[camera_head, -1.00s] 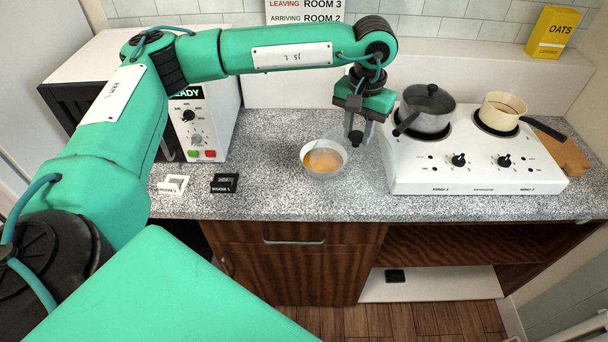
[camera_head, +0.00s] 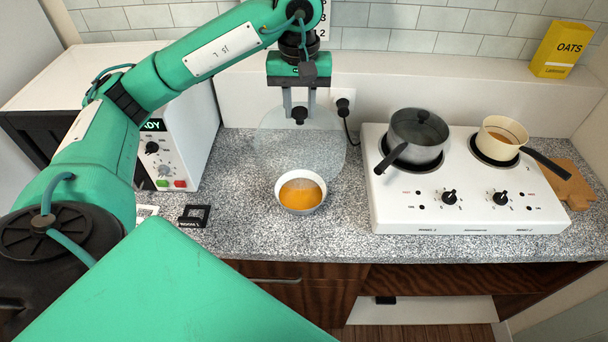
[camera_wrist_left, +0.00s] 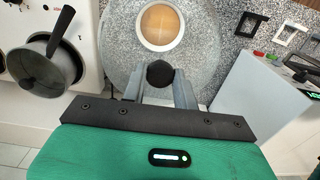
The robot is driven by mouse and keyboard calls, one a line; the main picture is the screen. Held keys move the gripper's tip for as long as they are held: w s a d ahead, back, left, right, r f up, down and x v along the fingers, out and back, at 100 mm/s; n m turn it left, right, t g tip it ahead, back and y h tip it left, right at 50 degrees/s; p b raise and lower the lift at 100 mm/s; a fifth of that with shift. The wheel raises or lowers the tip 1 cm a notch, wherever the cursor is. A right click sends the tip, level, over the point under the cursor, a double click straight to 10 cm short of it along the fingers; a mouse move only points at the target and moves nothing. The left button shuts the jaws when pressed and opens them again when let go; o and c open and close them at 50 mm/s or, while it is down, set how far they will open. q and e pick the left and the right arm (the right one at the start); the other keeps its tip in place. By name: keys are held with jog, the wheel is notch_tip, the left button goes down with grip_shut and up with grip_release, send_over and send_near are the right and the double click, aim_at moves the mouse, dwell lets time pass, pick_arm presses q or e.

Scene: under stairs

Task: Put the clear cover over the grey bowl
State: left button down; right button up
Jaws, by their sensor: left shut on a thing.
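The grey bowl (camera_head: 300,205) stands on the speckled counter with orange contents in it. The clear cover (camera_head: 275,145) is a round see-through disc with a black knob (camera_head: 299,116). My left gripper (camera_head: 299,108) is shut on this knob and holds the cover beyond the bowl, towards the back wall. In the left wrist view the bowl (camera_wrist_left: 160,46) shows through the cover (camera_wrist_left: 120,60), past the knob (camera_wrist_left: 160,73). I cannot tell the exact gap between them. My right gripper is not in view.
A white hob (camera_head: 460,218) at right carries a grey pot (camera_head: 418,130) and a cream pan (camera_head: 505,130). A white appliance (camera_head: 180,140) is at left. Black (camera_head: 194,216) and white (camera_head: 147,211) frames lie on the counter's front left. A cable (camera_head: 346,122) hangs behind.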

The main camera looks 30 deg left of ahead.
pick_arm(q)
notch_tip(320, 180, down, 18)
jog(key=p, duration=0.5)
jog(key=shift+f+p, duration=0.25)
jog(key=shift+p, duration=0.1)
jog(key=shift+f+b, duration=0.5)
jog(key=shift+b, duration=0.25)
jog(key=c, duration=1.1)
grip_release()
jog(key=shift+r, duration=0.15)
